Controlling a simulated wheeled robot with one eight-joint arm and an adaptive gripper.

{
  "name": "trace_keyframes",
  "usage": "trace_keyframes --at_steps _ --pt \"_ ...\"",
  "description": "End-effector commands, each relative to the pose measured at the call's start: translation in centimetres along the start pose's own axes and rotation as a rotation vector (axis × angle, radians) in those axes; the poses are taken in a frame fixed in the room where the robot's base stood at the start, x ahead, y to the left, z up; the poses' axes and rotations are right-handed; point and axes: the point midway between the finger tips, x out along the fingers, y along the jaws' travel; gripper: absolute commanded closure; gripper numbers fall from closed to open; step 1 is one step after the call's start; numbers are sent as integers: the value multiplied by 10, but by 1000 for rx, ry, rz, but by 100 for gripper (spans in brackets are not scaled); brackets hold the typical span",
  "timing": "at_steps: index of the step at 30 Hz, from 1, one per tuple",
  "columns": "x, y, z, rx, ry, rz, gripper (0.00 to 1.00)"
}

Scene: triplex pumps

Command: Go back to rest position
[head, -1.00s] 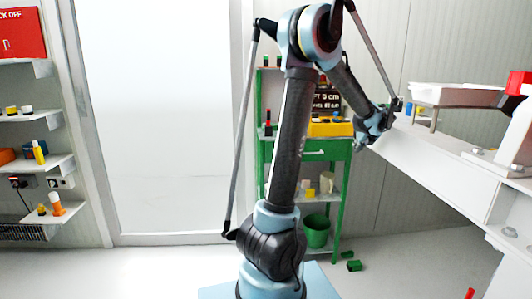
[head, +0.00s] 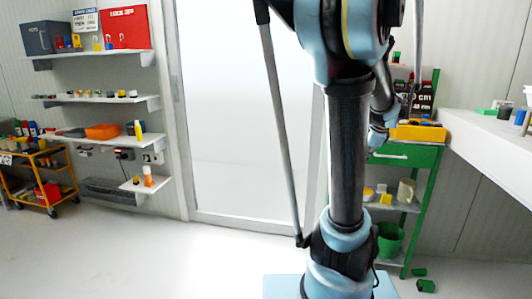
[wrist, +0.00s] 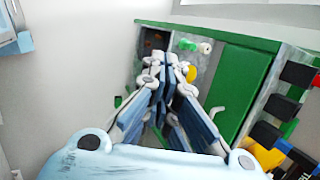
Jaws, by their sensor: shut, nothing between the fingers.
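My gripper fills the lower middle of the wrist view (wrist: 163,72). Its two linked fingers come together at the tips, with nothing seen between them. In the head view my arm stands upright right of centre, and the far part of my arm hangs behind it on the right. The gripper itself is mostly hidden there by my arm.
A green workbench (head: 412,157) with a yellow tray (head: 418,132) stands behind my arm. A white counter (head: 490,135) juts in at the right. Wall shelves (head: 95,97) and an orange cart (head: 38,178) are at the left. The floor at left is clear.

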Motion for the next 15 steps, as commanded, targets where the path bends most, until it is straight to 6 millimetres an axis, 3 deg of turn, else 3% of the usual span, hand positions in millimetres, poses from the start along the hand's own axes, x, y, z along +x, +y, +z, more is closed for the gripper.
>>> trace_keyframes --at_steps 1,6,15 --pt "0 16 18 -90 -5 20 100" --pt "1 66 62 -413 -15 82 100" --pt "4 162 110 -980 -50 183 100"
